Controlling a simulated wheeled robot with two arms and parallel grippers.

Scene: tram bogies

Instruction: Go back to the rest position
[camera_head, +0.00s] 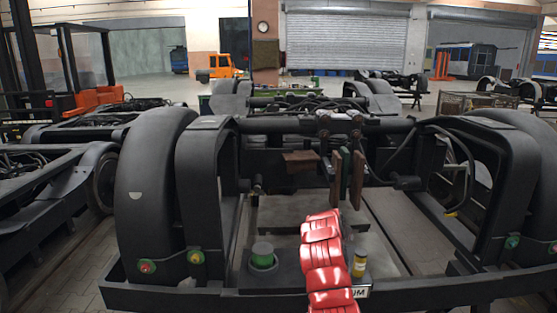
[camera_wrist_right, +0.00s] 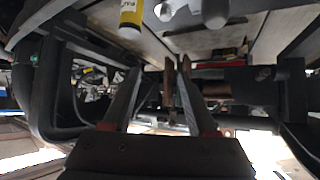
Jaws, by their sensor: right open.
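My right arm, with red covers, reaches forward from the bottom middle of the head view over the frame of a dark bogie (camera_head: 215,150). My right gripper shows in the right wrist view (camera_wrist_right: 161,65), its two long fingers apart. I see nothing held between them. Two upright brown plates (camera_head: 347,180) show beyond the arm's end in the head view. I cannot tell whether they are bogie parts or my fingers. My left gripper is not in view.
A green round cap (camera_head: 262,256) and a yellow can (camera_head: 359,263) stand on the tray close beside my right arm. A brown block (camera_head: 301,162) is ahead on the bogie. Wheels and side frames rise on both sides. Another bogie (camera_head: 50,195) stands left.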

